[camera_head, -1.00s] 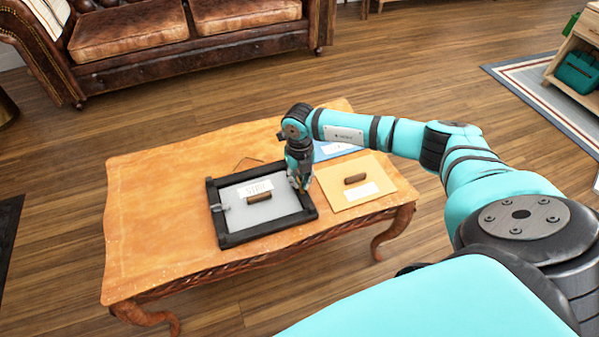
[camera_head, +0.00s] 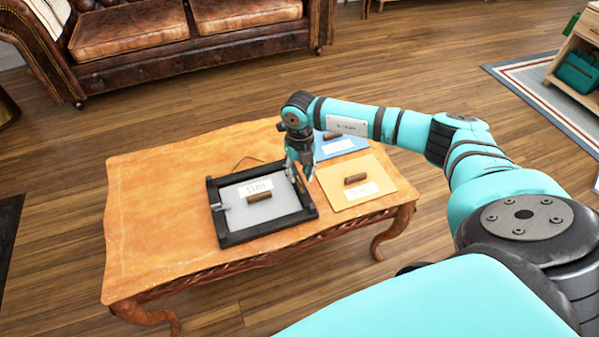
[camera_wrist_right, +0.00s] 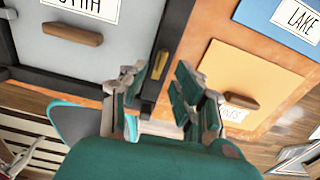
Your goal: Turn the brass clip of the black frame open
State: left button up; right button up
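The black frame (camera_head: 262,237) lies flat on the wooden table, with a grey panel (camera_head: 283,205) inside it. The panel bears a white label and a brown handle (camera_head: 259,197). The brass clip (camera_wrist_right: 161,64) sits on the frame's right bar and looks roughly in line with that bar; it also shows in the head view (camera_head: 300,184). My right gripper (camera_head: 300,175) is above this bar, fingers pointing down. In the wrist view its fingers (camera_wrist_right: 160,78) are apart, with the clip showing between them; contact cannot be told. My left gripper is out of view.
A silver-grey clip (camera_head: 222,197) is on the frame's left bar. A yellow-orange panel (camera_head: 375,175) with a brown handle lies right of the frame, and a blue panel (camera_head: 351,137) lies behind it. The table's left part (camera_head: 150,210) is clear.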

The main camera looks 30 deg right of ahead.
aim_at(300, 181)
notch_tip(300, 181, up, 9)
dwell(0.7)
